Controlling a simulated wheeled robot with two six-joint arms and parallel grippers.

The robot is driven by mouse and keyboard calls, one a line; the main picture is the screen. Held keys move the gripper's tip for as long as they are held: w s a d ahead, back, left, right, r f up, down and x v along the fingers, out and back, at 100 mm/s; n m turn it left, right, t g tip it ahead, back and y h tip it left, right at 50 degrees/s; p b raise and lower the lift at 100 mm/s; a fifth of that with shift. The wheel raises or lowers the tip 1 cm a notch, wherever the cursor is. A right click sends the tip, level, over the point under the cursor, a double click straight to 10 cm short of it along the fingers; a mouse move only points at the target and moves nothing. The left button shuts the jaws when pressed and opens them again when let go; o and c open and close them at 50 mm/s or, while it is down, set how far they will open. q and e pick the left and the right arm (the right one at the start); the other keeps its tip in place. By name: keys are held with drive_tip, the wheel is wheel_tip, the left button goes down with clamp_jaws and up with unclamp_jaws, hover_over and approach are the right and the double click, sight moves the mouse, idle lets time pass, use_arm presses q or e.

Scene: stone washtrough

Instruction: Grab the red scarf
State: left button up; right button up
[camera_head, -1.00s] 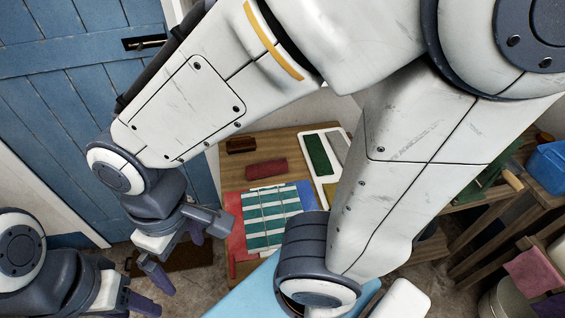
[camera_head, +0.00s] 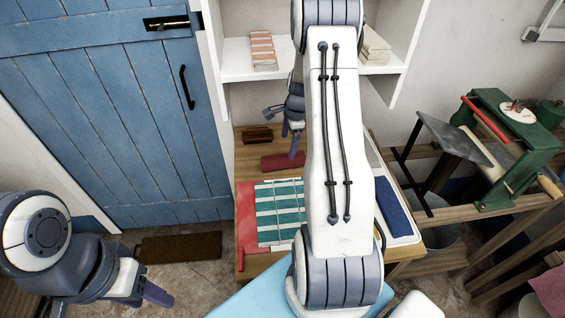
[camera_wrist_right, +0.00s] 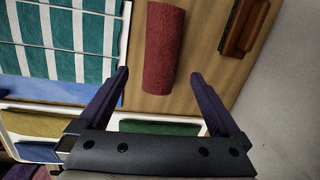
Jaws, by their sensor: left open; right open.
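The red scarf (camera_head: 283,161) appears as a dark red roll lying on the wooden table near its back edge. In the right wrist view the scarf (camera_wrist_right: 164,40) shows lengthwise at top centre. My right gripper (camera_head: 291,135) is open and empty by the scarf, one finger overlapping it in the head view. In the right wrist view its fingers (camera_wrist_right: 159,75) point towards the scarf, one to each side of its near end; height above the table is unclear. My left gripper (camera_head: 115,303) is open and empty at the lower left, away from the table.
A brown wooden block or brush (camera_head: 257,135) lies behind the scarf. A striped green-white cloth (camera_head: 281,212) lies in front. A white tray (camera_wrist_right: 170,127) holds coloured pieces. A white shelf (camera_head: 237,66) hangs above the table's back. A green machine (camera_head: 515,150) stands right.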

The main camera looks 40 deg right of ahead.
sight(284, 157)
drive_tip(key=f, duration=0.3)
drive_tip(key=shift+w+a+f, duration=0.15)
drive_tip(key=shift+w+f, duration=0.05)
drive_tip(key=shift+w, duration=0.05)
drive_tip(key=shift+w+a+f+p, duration=0.1)
drive_tip(key=shift+w+f+p, duration=0.05)
drive_tip(key=shift+f+p, duration=0.35)
drive_tip(key=f, duration=0.2)
drive_tip(key=w+f, duration=0.1)
drive_tip(key=f, duration=0.1)
drive_tip(key=shift+a+f+p, duration=0.1)
drive_tip(key=shift+f+p, duration=0.05)
drive_tip(key=shift+p, duration=0.25)
drive_tip(key=shift+c, duration=0.3)
drive_tip(key=c, duration=1.4)
